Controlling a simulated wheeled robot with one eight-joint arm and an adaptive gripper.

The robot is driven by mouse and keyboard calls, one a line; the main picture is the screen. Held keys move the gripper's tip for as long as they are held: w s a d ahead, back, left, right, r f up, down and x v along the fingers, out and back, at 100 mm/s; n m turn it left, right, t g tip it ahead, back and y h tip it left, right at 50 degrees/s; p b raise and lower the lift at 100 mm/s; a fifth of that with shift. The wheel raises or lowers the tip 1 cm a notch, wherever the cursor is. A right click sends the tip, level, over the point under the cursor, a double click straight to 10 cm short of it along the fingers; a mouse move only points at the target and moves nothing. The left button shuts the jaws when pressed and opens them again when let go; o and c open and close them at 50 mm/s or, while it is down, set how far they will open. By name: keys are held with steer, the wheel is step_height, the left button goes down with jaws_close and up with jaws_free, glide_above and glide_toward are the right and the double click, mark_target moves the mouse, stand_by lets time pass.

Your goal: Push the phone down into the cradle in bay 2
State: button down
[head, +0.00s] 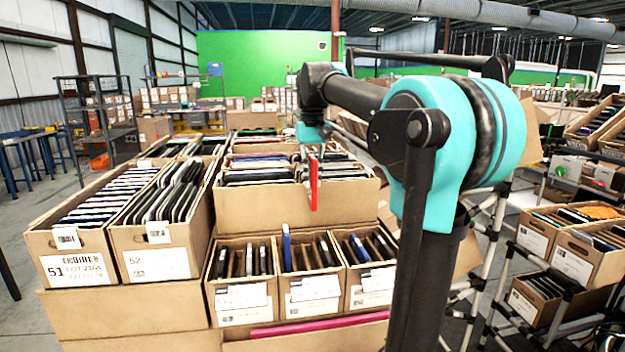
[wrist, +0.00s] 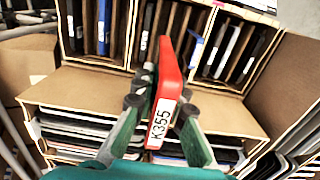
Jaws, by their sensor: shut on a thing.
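A red phone-like slab (head: 313,186) is held upright by my gripper (head: 312,150), in front of the wide carton of devices. The wrist view shows the red phone (wrist: 170,75) between both fingers of my gripper (wrist: 157,104), with a label reading K355 on its near edge. The phone hangs in the air, above and apart from the row of small slotted cartons. The middle small carton (head: 312,288) has dark upright slots and a blue device (head: 287,247) standing at its left. No bay number is readable, so I cannot tell which slot is bay 2.
Small cartons stand left (head: 240,295) and right (head: 371,287) of the middle one. The wide carton (head: 295,207) is behind them. Tall cartons marked 51 (head: 75,250) and 52 (head: 155,245) stand at the left. More tilted cartons fill racks at the right.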

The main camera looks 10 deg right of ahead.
mark_target(313, 156)
steer(key=shift+r, duration=0.4)
steer(key=shift+r, duration=1.35)
